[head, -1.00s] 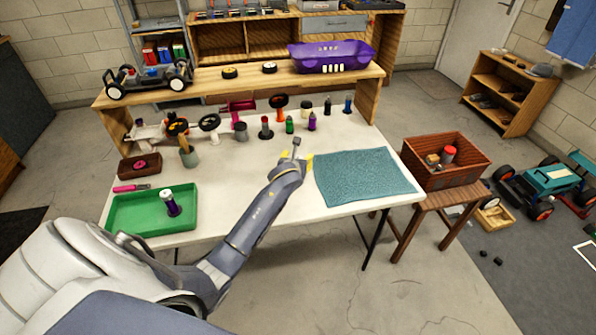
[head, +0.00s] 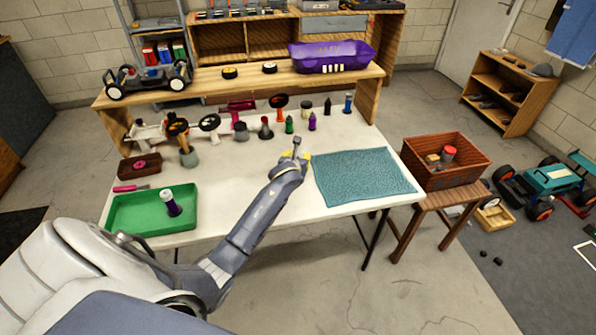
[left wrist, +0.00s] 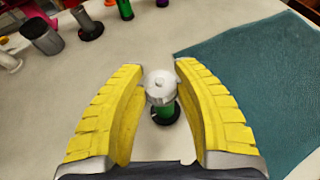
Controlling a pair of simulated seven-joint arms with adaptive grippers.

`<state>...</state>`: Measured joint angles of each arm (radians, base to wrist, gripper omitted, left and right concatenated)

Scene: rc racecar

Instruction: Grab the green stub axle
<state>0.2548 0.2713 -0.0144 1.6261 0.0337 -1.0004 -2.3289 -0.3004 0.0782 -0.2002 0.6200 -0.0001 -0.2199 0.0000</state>
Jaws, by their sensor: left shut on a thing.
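The green stub axle (left wrist: 162,105) shows in the left wrist view, with a round silver top, a green body and a dark round base. It stands between the two yellow fingers of my left gripper (left wrist: 160,110), which is shut on it. In the head view my left gripper (head: 297,157) is low over the white table, just left of the teal mat. A grey piece (head: 297,143) sticks up between its fingers there; the green body is hidden by the gripper. My right gripper is not in view.
The teal mat (head: 362,178) lies just right of the gripper. Behind stand a green-bodied piece (head: 289,125), a purple-bodied piece (head: 312,122) and other upright parts. The table's front middle is clear.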

